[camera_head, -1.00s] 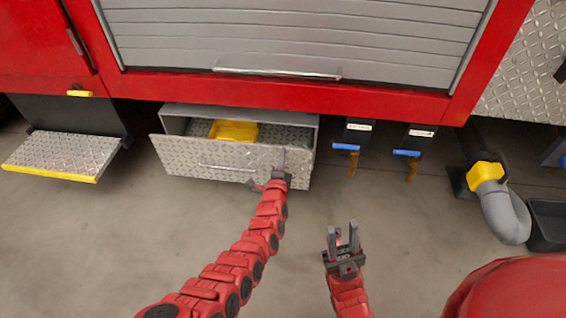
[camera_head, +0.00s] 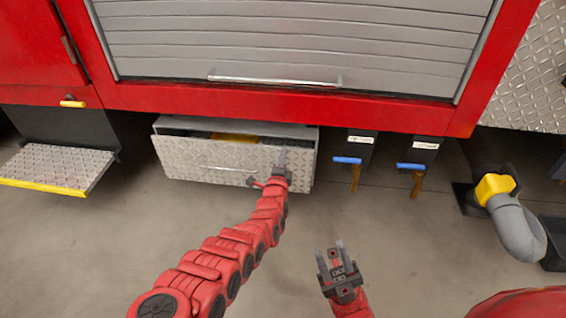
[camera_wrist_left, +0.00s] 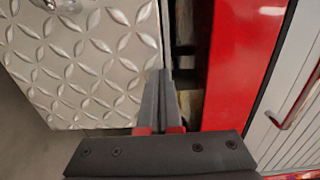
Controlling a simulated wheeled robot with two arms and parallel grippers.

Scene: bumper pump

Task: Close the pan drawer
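The pan drawer (camera_head: 200,160) is a diamond-plate front with a bar handle, under the red truck body. It stands slightly open, with a narrow gap along its top where a bit of something yellow (camera_head: 235,137) shows inside. My left gripper (camera_head: 282,160) is at the right part of the drawer front. In the left wrist view its fingers (camera_wrist_left: 160,92) are together and lie at the edge of the diamond plate (camera_wrist_left: 90,60), with nothing seen between them. My right gripper (camera_head: 334,254) is open and empty above the floor, lower right of the drawer.
A diamond-plate step (camera_head: 60,165) with a yellow edge is at the left. Two blue-handled valves (camera_head: 347,160) (camera_head: 411,166) hang right of the drawer. A grey hose (camera_head: 517,228) with a yellow collar is farther right. The floor before the drawer is clear apart from my arms.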

